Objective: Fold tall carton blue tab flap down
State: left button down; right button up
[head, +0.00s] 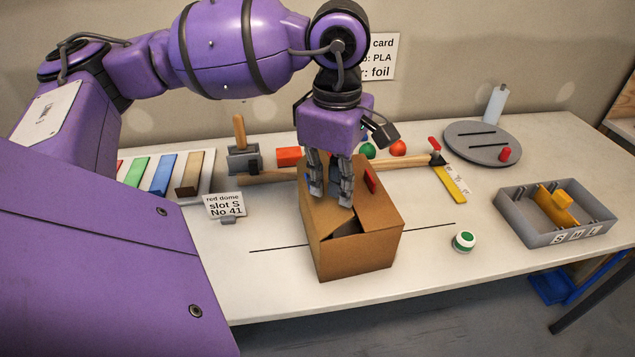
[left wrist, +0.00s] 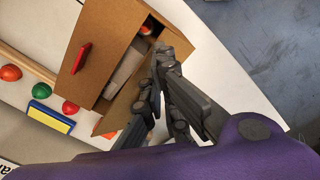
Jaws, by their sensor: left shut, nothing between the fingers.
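The tall brown carton (head: 357,254) stands upright on the table, its top partly covered by flaps with a dark gap between them. A red tab (head: 370,181) shows on one flap, and it also shows in the left wrist view (left wrist: 82,58). I cannot make out a blue tab on the carton in either view. My left gripper (head: 331,195) points down over the carton's top, shut and empty. In the left wrist view its fingers (left wrist: 158,78) overlap the carton's opening; contact with a flap is unclear. My right gripper is not in view.
A green-and-white jar (head: 464,241) stands right of the carton. A grey tray (head: 531,238) and a round grey disc (head: 482,141) lie farther right. A mallet (head: 243,159), coloured strips (head: 160,174) and a label card (head: 226,205) are left. Coloured domes (head: 398,147) sit behind.

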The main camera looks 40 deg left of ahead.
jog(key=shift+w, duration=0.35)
pick_arm(q)
jog(key=shift+f, duration=0.15)
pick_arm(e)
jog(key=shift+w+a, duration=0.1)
